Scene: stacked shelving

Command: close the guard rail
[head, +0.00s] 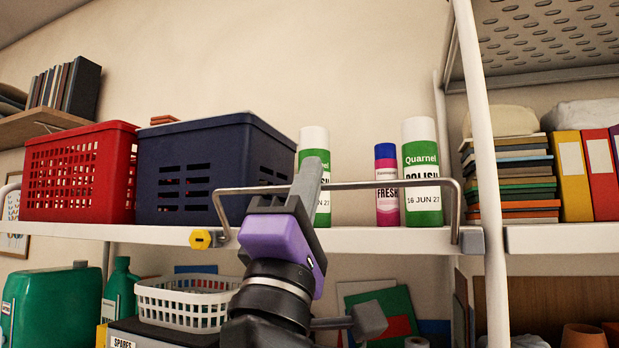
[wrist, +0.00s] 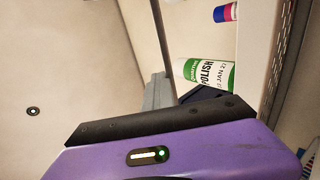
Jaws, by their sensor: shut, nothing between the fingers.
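The guard rail (head: 380,185) is a thin grey metal bar along the front of the middle shelf (head: 370,240). It stands above the shelf edge, its right end at a grey bracket (head: 471,241). Its left end bends down near a yellow knob (head: 200,239) on the shelf front; whether it is latched there, I cannot tell. My gripper (head: 309,172) is shut and empty, in front of the rail and overlapping it in the head view; contact is unclear. In the wrist view, a dark bar, likely the rail (wrist: 160,35), runs down to behind the gripper fingers (wrist: 156,94).
Behind the rail stand a dark blue crate (head: 190,165), a white-and-green polish can (head: 315,140), a pink-and-blue can (head: 386,185) and another polish can (head: 421,170). A red basket (head: 80,170) is at left. A white post (head: 485,170) rises right of the bracket.

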